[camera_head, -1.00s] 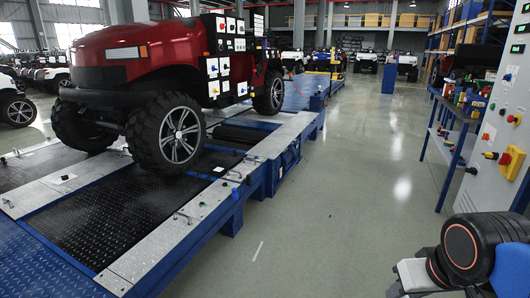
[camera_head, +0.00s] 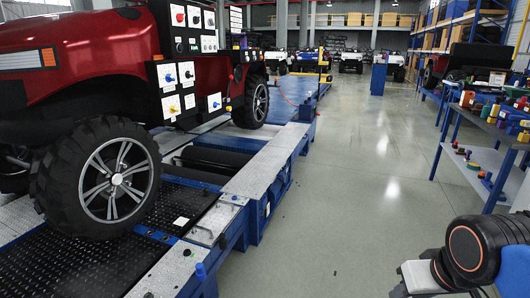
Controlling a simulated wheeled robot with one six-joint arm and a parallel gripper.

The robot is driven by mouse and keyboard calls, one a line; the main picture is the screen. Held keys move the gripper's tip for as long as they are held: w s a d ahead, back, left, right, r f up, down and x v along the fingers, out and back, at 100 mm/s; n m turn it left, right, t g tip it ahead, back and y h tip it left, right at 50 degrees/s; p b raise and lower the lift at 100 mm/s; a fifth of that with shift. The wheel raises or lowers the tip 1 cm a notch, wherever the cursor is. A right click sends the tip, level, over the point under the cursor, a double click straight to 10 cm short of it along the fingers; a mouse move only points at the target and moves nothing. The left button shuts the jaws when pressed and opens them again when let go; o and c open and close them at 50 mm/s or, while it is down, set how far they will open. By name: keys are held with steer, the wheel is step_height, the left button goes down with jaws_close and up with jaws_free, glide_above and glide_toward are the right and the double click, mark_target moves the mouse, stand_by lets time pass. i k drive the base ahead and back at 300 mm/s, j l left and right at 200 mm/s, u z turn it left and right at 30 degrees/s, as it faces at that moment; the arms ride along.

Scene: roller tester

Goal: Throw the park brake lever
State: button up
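The red vehicle (camera_head: 75,50) stands on the roller bed at the left. Its side carries a dark panel (camera_head: 181,45) and white plates with knobs and switches. These include a red knob (camera_head: 180,17), a blue knob (camera_head: 169,78), a yellow knob (camera_head: 172,109) and another blue knob (camera_head: 214,102). I cannot tell which control is the park brake lever.
The blue-framed roller bed (camera_head: 237,200) runs along the left, with dark rollers (camera_head: 205,163) between the wheels. A shelf table (camera_head: 495,175) with coloured parts stands at the right. The grey floor (camera_head: 345,190) between them is clear.

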mark_target(231, 77)
steer(key=i+j+z, duration=0.1)
steer(key=i+z, duration=0.35)
steer(key=i, duration=1.2)
steer(key=i+j+u, duration=0.15)
steer(key=i+u, duration=0.7)
steer(key=i, duration=0.2)
steer(key=i+l+u, duration=0.2)
steer(key=i+u, duration=0.25)
steer(key=i, duration=0.1)
